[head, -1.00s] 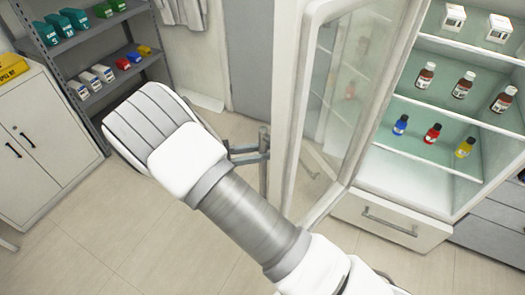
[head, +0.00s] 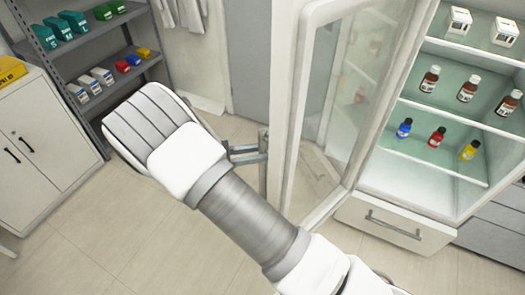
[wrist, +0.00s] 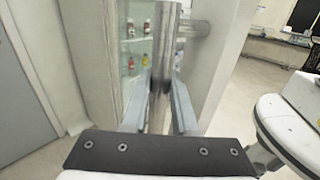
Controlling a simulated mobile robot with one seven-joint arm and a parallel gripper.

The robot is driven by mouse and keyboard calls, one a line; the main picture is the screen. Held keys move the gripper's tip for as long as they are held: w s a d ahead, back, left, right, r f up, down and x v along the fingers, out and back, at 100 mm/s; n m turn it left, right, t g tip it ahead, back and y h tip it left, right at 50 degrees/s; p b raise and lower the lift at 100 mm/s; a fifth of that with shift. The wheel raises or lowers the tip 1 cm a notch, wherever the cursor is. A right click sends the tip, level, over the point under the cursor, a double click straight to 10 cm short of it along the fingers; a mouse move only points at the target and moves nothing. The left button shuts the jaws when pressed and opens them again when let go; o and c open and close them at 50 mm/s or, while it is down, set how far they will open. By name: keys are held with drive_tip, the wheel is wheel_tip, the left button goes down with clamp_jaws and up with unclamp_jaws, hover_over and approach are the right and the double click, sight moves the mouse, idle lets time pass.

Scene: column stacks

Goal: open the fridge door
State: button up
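The fridge door (head: 285,120), white-framed with a glass pane, stands wide open, swung out toward me. My gripper (head: 258,153) is at the upright metal door handle (head: 263,172) on the door's outer side. In the wrist view the handle (wrist: 168,25) runs between the two fingers (wrist: 163,85), which appear closed on it. The fingertip contact is partly hidden by the bar.
Fridge shelves hold brown bottles (head: 467,88), small coloured bottles (head: 437,137) and white boxes (head: 459,20). A grey shelf rack (head: 98,101) and white cabinet (head: 35,150) stand at left. The floor (head: 90,240) in front of them is clear.

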drive_tip(key=o, duration=0.5)
drive_tip(key=shift+c, duration=0.2)
drive_tip(key=b+v, duration=0.2)
drive_tip(key=v, duration=1.5)
drive_tip(key=shift+a, duration=0.25)
drive_tip(key=shift+a, duration=0.1)
